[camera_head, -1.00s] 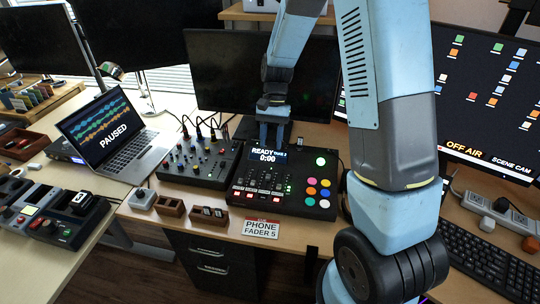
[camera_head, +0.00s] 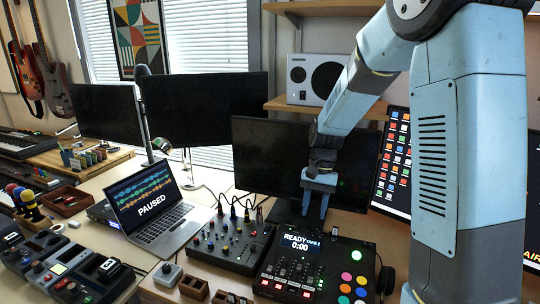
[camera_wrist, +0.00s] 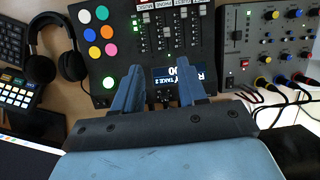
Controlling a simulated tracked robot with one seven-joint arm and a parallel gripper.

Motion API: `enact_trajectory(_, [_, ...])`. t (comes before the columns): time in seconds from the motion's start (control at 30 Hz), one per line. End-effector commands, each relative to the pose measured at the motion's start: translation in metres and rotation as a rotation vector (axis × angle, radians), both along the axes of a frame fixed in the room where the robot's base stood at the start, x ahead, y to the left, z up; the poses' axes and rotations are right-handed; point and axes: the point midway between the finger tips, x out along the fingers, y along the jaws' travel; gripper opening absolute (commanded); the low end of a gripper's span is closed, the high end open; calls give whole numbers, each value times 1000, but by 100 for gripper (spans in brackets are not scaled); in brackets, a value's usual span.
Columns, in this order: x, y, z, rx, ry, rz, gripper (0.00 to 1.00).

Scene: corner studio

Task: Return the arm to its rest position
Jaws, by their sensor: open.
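My gripper (camera_head: 316,203) hangs from my blue arm, fingers pointing down, just behind the black mixing console (camera_head: 330,262) with the READY display and coloured pads. In the wrist view my gripper (camera_wrist: 156,88) shows two blue-grey fingers spread apart with nothing between them. The fingers overlap the edge of the console (camera_wrist: 190,50) beside its small display in that view. I cannot tell how high they are above it. My arm rises from the gripper to the upper right and crosses in front of the monitor.
A dark monitor (camera_head: 262,152) stands close behind my gripper. A smaller mixer (camera_head: 228,243) with plugged cables and a laptop (camera_head: 150,207) reading PAUSED are to the left. Headphones (camera_wrist: 56,62) lie beside the console. A speaker (camera_head: 315,78) sits on a shelf behind my arm.

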Motion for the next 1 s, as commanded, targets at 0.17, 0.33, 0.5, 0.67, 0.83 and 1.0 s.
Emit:
enact_trajectory(0.17, [-20,-13,42,0,-108,40,42])
enact_trajectory(0.33, [-42,-25,75,-7,-204,79,42])
enact_trajectory(0.5, [-67,-36,104,-20,-300,118,42])
enact_trajectory(0.67, [-92,-47,127,-37,-389,153,42])
enact_trajectory(0.83, [-120,-56,148,-60,-482,190,42])
enact_trajectory(1.0, [-148,-66,164,-90,-575,226,42])
